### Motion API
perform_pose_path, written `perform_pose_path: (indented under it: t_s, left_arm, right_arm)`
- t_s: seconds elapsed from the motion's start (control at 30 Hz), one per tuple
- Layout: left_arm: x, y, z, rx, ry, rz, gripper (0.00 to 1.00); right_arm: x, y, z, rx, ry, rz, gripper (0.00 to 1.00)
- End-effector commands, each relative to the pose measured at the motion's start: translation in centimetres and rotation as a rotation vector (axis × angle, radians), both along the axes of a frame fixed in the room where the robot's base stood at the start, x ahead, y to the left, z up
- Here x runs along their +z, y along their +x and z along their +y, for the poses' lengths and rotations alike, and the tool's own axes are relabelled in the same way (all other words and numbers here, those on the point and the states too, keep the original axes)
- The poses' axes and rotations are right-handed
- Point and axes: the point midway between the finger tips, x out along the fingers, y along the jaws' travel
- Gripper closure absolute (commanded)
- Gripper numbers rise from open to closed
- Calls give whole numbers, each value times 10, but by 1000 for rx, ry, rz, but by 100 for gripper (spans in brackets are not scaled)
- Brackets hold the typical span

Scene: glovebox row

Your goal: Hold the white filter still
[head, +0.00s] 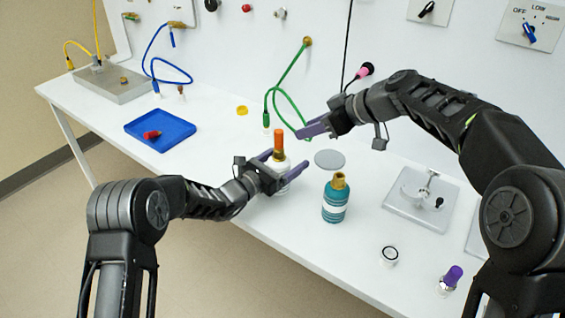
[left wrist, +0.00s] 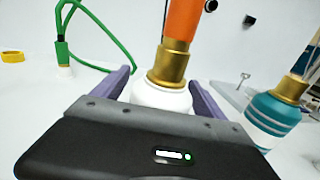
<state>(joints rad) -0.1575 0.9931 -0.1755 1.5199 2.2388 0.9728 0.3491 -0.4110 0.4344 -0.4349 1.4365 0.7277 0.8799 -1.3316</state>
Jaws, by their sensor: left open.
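The white filter (head: 279,163) stands on the white table, with a brass neck and an orange piece (head: 279,138) on top. In the left wrist view its white body (left wrist: 160,97) and brass neck (left wrist: 169,66) show between my purple fingers; its lower part is hidden behind the gripper. My left gripper (head: 285,162) is open, with one finger on each side of the filter and gaps visible. My right gripper (head: 311,129) is above the table, behind and to the right of the filter. Its fingers overlap in the picture, so its opening is unclear.
A teal bottle (head: 335,202) with a brass neck stands close to the right. A grey disc (head: 329,159) lies behind it. A green hose (head: 270,97) hangs from the wall behind the filter. A blue tray (head: 176,121) holds a red part. A grey fixture (head: 400,207) is at right.

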Motion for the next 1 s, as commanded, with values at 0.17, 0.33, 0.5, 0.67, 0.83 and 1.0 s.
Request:
perform_pose_path:
  t_s: [0.17,0.33,0.5,0.67,0.83,1.0]
  left_arm:
    - [0,0,0,0,0,0,18]
    - [0,0,0,0,0,0,31]
    - [0,0,0,0,0,0,44]
    - [0,0,0,0,0,0,58]
    - [0,0,0,0,0,0,72]
    - [0,0,0,0,0,0,85]
  right_arm:
    - [0,0,0,0,0,0,64]
    - [0,0,0,0,0,0,64]
    - [0,0,0,0,0,0,64]
    - [0,0,0,0,0,0,64]
    - [0,0,0,0,0,0,64]
    - [0,0,0,0,0,0,64]
